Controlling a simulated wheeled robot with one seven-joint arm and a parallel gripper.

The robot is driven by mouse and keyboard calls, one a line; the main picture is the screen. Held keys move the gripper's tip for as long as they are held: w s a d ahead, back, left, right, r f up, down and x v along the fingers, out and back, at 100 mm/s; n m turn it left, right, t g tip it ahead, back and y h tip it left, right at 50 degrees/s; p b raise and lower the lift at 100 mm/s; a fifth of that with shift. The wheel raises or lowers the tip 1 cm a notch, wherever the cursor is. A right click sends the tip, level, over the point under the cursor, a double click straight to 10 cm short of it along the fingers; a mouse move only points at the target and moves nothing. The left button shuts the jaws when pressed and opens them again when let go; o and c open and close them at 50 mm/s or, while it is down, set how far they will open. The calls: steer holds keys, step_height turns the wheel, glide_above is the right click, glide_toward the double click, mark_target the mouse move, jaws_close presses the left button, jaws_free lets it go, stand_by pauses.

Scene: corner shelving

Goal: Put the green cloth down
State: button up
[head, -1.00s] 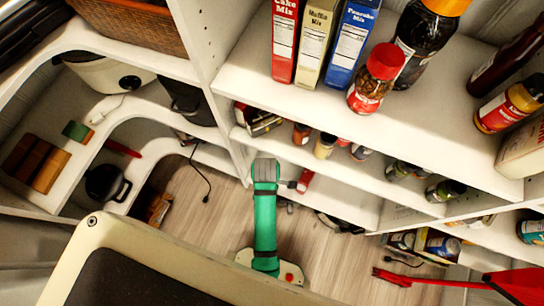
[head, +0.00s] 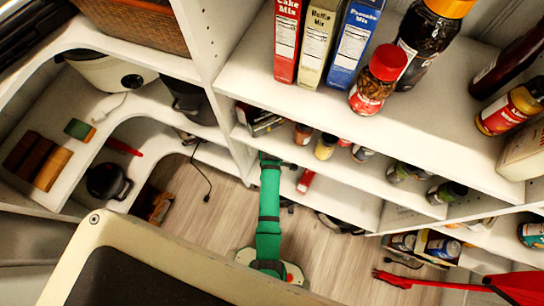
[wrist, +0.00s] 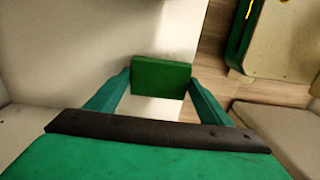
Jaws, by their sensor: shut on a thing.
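The green cloth (wrist: 160,76) shows in the wrist view as a small, flat, folded green block. My gripper (wrist: 161,84) is shut on it, with one green finger at each side edge. A pale shelf surface (wrist: 150,30) lies beyond and below the cloth; whether the cloth touches it I cannot tell. In the head view my green arm reaches up the picture to the lower shelves of the right-hand unit. My gripper and the cloth cannot be made out there.
A lower shelf (head: 345,200) holds jars and a red item (head: 305,181) close to the right of my arm. An upper shelf (head: 370,130) with boxes and bottles overhangs. Wooden floor (head: 210,225) is open to the left. A black cable (head: 207,180) hangs at left.

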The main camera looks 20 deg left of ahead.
steer(key=shift+f, duration=0.25)
steer(key=o, duration=1)
steer(key=shift+r, duration=0.15)
step_height(320, 180, up, 8)
steer(key=shift+f, duration=0.25)
